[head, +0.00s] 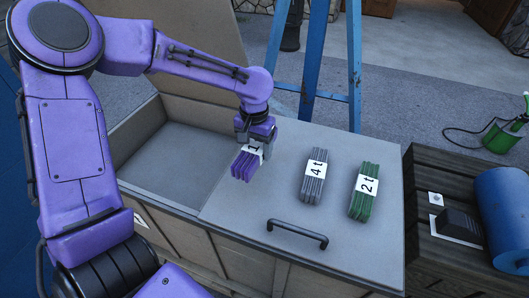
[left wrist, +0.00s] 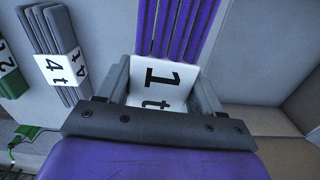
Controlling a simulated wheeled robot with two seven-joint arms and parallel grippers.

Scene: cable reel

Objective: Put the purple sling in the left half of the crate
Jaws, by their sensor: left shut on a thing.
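The purple sling (head: 244,167) is a folded bundle with a white "1 t" label, which also shows in the left wrist view (left wrist: 178,30). My left gripper (head: 255,145) is shut on it around the label, and it shows in the left wrist view too (left wrist: 163,85). The sling is over the grey lid, near the lid's left edge; I cannot tell whether it touches the lid. The crate (head: 150,108) has an open left half with an empty-looking grey inside, partly hidden by my left arm. The closed grey lid (head: 250,205) covers its right half. My right gripper is not in view.
A grey "4 t" sling (head: 314,178) and a green "2 t" sling (head: 364,192) lie on the lid to the right. A black handle (head: 297,233) stands up near the lid's front. A blue ladder (head: 318,60) stands behind the crate. A dark wooden surface with a blue cylinder (head: 503,210) is at right.

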